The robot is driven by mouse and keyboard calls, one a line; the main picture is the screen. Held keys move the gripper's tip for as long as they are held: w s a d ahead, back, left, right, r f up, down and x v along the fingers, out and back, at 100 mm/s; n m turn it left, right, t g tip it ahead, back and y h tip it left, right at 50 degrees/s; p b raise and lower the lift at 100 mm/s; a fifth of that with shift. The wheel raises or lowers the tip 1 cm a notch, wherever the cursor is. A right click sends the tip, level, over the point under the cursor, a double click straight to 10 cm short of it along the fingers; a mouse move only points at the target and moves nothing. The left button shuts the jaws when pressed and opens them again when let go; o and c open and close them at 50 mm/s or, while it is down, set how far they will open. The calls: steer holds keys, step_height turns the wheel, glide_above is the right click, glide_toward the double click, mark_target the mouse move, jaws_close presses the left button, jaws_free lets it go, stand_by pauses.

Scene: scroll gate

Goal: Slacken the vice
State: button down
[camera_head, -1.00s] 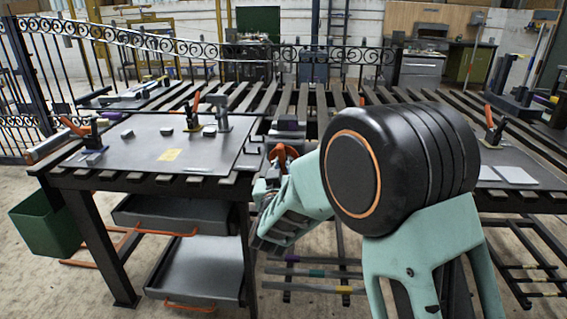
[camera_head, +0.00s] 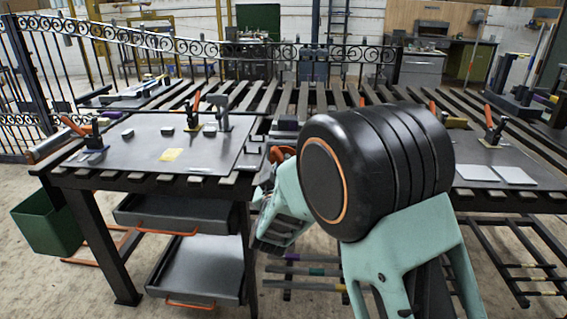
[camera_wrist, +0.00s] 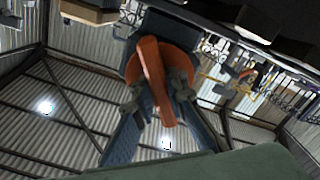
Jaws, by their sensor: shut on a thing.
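The vice's orange handle (camera_wrist: 150,70) fills the middle of the wrist view, a round orange part with a bar across it. My gripper (camera_wrist: 158,95) has a finger on each side of it and is shut on it. In the head view a small bit of the orange handle (camera_head: 281,154) shows at the right edge of the left worktable, above my wrist. My arm hides much of the gripper there. The vice body and jaws are hard to make out, so I cannot tell how wide the jaws stand.
The left worktable (camera_head: 140,158) carries clamps, small dark blocks and a yellow note. A slatted bench (camera_head: 340,97) lies behind. A right table with white sheets (camera_head: 497,174) stands beyond my arm. Drawers (camera_head: 190,213) and a green bin (camera_head: 47,220) hang at the left table.

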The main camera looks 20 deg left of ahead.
steer(key=c, duration=1.9)
jaws_free()
steer(key=shift+c, duration=0.2)
steer(key=v, duration=1.2)
steer(key=shift+f, duration=0.1)
